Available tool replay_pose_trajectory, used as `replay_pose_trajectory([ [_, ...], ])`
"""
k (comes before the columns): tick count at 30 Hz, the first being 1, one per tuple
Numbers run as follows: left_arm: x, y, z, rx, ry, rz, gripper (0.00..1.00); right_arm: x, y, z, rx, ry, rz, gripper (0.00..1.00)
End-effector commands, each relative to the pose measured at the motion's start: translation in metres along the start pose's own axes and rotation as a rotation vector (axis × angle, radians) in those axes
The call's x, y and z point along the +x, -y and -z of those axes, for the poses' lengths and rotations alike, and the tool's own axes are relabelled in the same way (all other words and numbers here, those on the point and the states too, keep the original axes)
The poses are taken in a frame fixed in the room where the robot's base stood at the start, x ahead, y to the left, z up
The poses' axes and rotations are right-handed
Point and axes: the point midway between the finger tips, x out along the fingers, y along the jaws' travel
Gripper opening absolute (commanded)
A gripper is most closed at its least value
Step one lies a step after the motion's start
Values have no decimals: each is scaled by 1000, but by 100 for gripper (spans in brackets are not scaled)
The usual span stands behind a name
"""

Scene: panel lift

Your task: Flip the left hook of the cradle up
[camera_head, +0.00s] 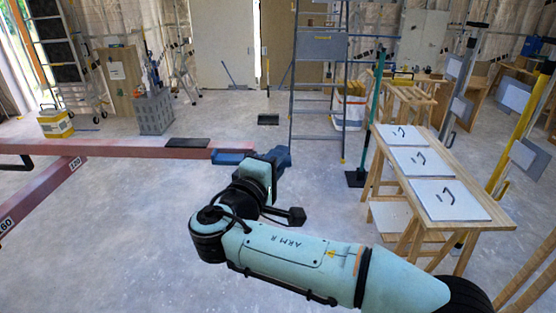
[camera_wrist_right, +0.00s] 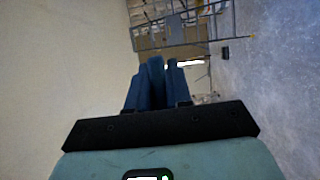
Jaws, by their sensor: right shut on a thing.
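The cradle shows at the left of the head view as a pinkish-red beam (camera_head: 120,148), with a second marked beam (camera_head: 50,193) in front. The hook's angle cannot be made out. My left gripper is not in view.
A wooden table (camera_head: 490,222) with white panels stands at the right. A grey ladder (camera_head: 318,80) and a green-handled broom (camera_head: 373,115) stand beyond the gripper. A grey crate (camera_head: 154,113) stands at the back left.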

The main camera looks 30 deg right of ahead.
Motion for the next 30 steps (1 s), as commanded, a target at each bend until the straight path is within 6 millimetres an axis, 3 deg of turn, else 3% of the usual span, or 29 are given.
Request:
replay_pose_trajectory([
  [11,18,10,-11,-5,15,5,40,0,12,0,128,2,54,0],
  [30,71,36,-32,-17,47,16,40,-7,46,15,673,0,279,0],
])
